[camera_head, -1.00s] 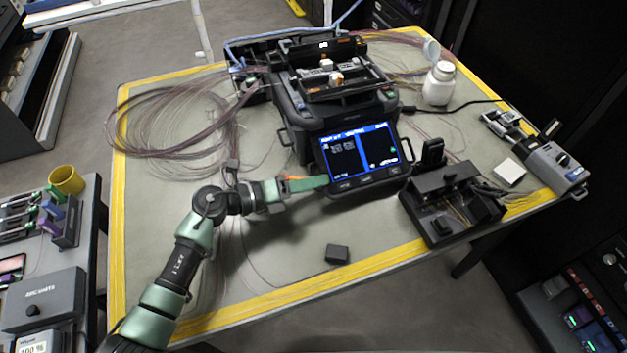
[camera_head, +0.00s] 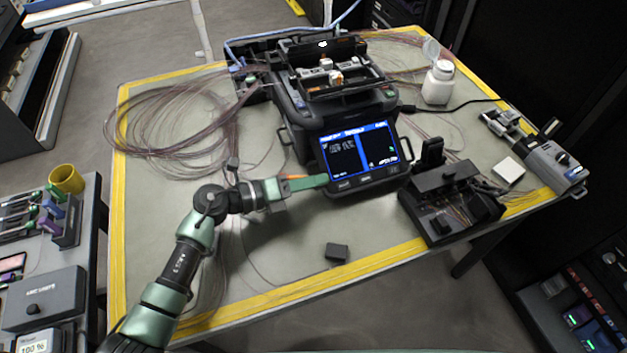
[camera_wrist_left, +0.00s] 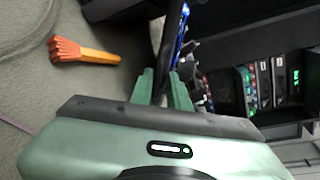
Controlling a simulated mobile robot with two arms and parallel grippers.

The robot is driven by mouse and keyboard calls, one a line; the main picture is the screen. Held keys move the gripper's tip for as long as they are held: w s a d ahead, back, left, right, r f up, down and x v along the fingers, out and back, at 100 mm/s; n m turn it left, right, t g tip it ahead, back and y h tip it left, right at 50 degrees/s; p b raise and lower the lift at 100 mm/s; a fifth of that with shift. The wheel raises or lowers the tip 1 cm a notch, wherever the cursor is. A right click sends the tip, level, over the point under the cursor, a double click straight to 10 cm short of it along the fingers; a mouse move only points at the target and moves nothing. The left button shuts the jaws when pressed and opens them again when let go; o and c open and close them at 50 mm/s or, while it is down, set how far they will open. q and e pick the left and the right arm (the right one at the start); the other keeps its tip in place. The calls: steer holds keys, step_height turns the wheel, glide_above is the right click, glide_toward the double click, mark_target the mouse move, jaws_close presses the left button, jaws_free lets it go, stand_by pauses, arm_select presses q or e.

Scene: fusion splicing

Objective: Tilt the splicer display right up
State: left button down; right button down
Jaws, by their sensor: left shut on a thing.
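The fusion splicer (camera_head: 340,98) stands on the table at the upper middle of the head view. Its display (camera_head: 361,151) is lit blue and black, faces the camera and leans back. My left gripper (camera_head: 322,181) is at the display's left edge near its lower corner. In the left wrist view my left gripper (camera_wrist_left: 166,88) has its green fingers closed on both sides of the thin dark display edge (camera_wrist_left: 172,42). The lit screen shows as a narrow blue strip there. My right gripper is not in view.
A black fixture (camera_head: 450,198) stands right of the display, close by. A small dark box (camera_head: 337,253) lies in front. An orange tool (camera_wrist_left: 80,51) lies on the mat left of the gripper. Fibre coils (camera_head: 175,125) are at left, a white bottle (camera_head: 438,84) at back right.

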arm_select(q)
steer(key=shift+a+f, duration=0.15)
steer(key=shift+f, duration=0.2)
stand_by(0.5)
